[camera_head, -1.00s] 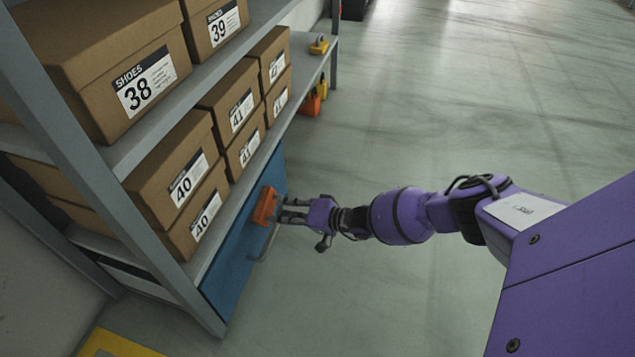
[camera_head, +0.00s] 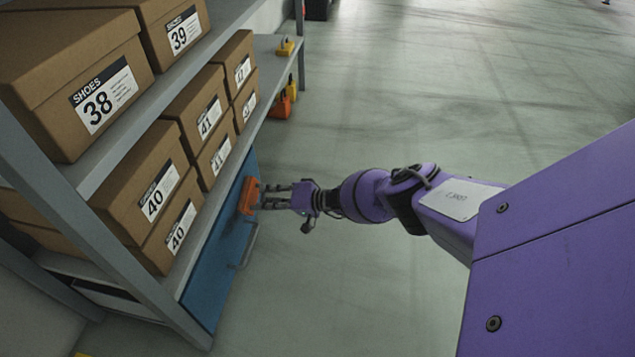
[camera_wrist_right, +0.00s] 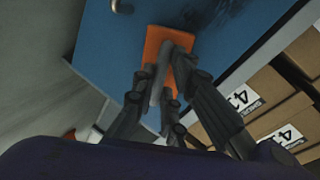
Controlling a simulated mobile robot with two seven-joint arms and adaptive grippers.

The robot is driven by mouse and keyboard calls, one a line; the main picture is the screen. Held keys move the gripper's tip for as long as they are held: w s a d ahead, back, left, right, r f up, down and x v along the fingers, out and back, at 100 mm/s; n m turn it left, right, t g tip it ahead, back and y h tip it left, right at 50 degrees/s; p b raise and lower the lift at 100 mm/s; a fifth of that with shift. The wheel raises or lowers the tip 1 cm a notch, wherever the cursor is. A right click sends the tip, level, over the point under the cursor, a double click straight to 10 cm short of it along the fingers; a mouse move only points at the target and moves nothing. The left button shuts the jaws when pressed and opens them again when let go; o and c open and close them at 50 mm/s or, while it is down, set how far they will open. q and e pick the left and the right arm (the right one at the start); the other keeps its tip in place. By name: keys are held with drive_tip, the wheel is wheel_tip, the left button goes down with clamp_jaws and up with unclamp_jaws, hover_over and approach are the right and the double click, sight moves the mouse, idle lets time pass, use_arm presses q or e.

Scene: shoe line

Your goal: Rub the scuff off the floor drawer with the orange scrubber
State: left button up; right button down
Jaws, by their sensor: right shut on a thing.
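The orange scrubber (camera_head: 249,195) is in my right gripper (camera_head: 266,196), which is shut on it. The scrubber is at the blue front of the floor drawer (camera_head: 212,285), under the shelf; in the right wrist view the scrubber (camera_wrist_right: 157,40) lies over the blue panel (camera_wrist_right: 100,45) and appears to touch it. A dark smudged scuff (camera_wrist_right: 205,14) shows on the panel beside the scrubber's upper end. The drawer's grey handle (camera_head: 247,250) is just below the scrubber in the head view. My left gripper is not in view.
Shoe boxes (camera_head: 150,185) stand on the grey shelf rack (camera_head: 120,150) above the drawer. Orange items (camera_head: 283,102) are at the rack's far end, with a yellow item (camera_head: 285,47) on a shelf there. The floor (camera_head: 400,90) to the right is open.

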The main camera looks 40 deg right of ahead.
drive_tip(key=shift+s+a+r+p, duration=0.15)
drive_tip(key=shift+s+a+p, duration=0.25)
drive_tip(key=shift+a+p, duration=0.55)
drive_tip(key=shift+s+a+p, duration=0.65)
drive_tip(key=shift+a+p, duration=0.1)
drive_tip(key=shift+p, duration=0.1)
drive_tip(key=s+a+p, duration=0.6)
drive_tip(key=s+a, duration=0.2)
drive_tip(key=a, duration=0.3)
drive_tip(key=shift+s, duration=0.4)
drive_tip(key=shift+p, duration=0.3)
drive_tip(key=shift+s+d+p, duration=0.2)
drive_tip(key=shift+s+d, duration=0.75)
drive_tip(key=shift+s, duration=0.25)
drive_tip(key=shift+s+d+p, duration=0.15)
drive_tip(key=shift+s+d, duration=0.75)
drive_tip(key=shift+s, duration=0.25)
drive_tip(key=shift+s, duration=0.1)
drive_tip(key=shift+s+d, duration=0.9)
drive_tip(key=shift+s, duration=0.2)
